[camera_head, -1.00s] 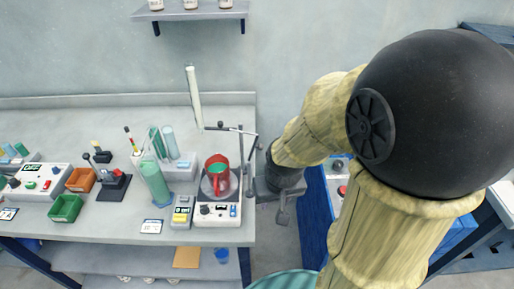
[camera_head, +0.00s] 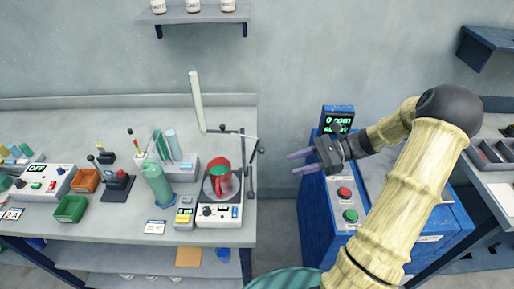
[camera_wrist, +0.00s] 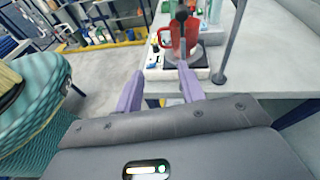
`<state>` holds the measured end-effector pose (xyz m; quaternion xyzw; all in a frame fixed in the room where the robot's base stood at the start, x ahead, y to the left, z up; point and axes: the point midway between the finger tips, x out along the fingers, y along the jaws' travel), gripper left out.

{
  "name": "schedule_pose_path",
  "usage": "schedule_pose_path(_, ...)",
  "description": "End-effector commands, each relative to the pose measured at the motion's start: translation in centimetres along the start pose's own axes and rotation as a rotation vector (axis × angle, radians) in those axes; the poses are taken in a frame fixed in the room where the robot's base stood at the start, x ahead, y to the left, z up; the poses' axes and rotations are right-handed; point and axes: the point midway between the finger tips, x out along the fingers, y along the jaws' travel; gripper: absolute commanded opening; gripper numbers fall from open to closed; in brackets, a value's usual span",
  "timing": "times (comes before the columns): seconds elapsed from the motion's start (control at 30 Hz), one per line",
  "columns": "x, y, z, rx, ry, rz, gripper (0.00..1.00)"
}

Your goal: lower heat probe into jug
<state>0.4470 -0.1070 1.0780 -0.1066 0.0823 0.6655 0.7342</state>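The red jug (camera_head: 222,186) stands upright on the white hot plate (camera_head: 219,212) at the bench's right end; it also shows in the wrist view (camera_wrist: 190,40). A dark stand with a crossbar (camera_head: 228,132) rises beside and behind it. In the wrist view a dark upright piece (camera_wrist: 182,13) lines up with the jug; it may be the heat probe, but I cannot tell whether it is inside. My gripper (camera_head: 291,164) is right of the stand, off the bench edge, its purple fingers apart and empty, pointing left. The fingers also show apart in the wrist view (camera_wrist: 160,72).
A blue cabinet (camera_head: 342,240) with red and green buttons and a display stands below and behind my gripper. Left of the jug are a green cylinder (camera_head: 156,184), a yellow meter (camera_head: 184,215) and small bins. A gap separates the bench and cabinet.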

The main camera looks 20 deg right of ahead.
Motion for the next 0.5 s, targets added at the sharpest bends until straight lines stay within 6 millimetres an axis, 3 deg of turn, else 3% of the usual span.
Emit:
schedule_pose_path(0.1,-3.9,-1.2,0.5,0.052,-0.169,-0.112,0.39)
schedule_pose_path(0.2,-5.7,-1.6,0.8,0.067,-0.246,-0.156,0.39)
schedule_pose_path(0.5,-6.0,-1.7,0.9,0.071,-0.265,-0.164,0.39)
